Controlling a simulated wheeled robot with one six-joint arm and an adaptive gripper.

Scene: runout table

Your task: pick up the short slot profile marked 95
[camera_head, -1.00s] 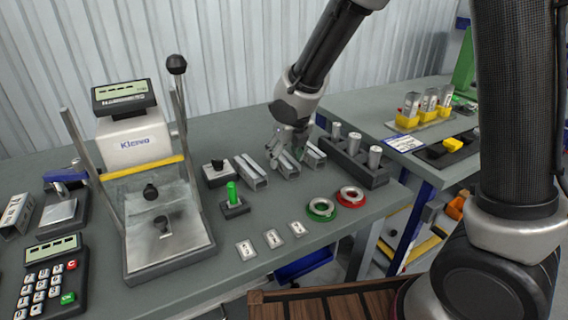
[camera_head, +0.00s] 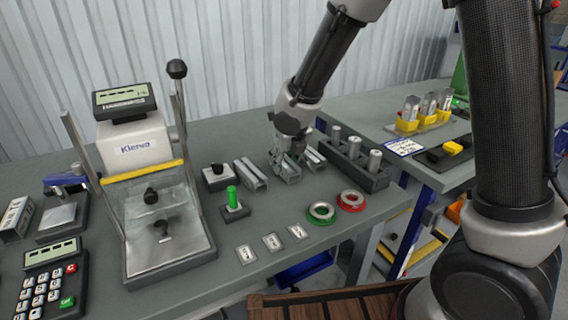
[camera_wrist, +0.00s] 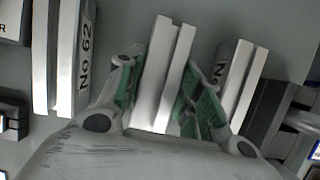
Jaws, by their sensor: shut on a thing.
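My gripper (camera_head: 287,157) is at the middle of three short metal slot profiles on the grey table. In the wrist view my gripper (camera_wrist: 163,92) has its green-padded fingers on either side of the middle slot profile (camera_wrist: 164,72), shut on it. No marking shows on this held profile (camera_head: 290,174). The left profile (camera_wrist: 58,55) reads "No 62" and stands apart from the fingers; it also shows in the head view (camera_head: 250,174). The right profile (camera_wrist: 240,80) has a label mostly hidden by a finger; it lies close to that finger. I cannot read 95 anywhere.
A dark block with several metal cylinders (camera_head: 357,165) stands just right of the profiles. A small black-knobbed block (camera_head: 216,176) and a green peg (camera_head: 232,197) are to the left. Green (camera_head: 321,212) and red (camera_head: 351,200) rings lie in front.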

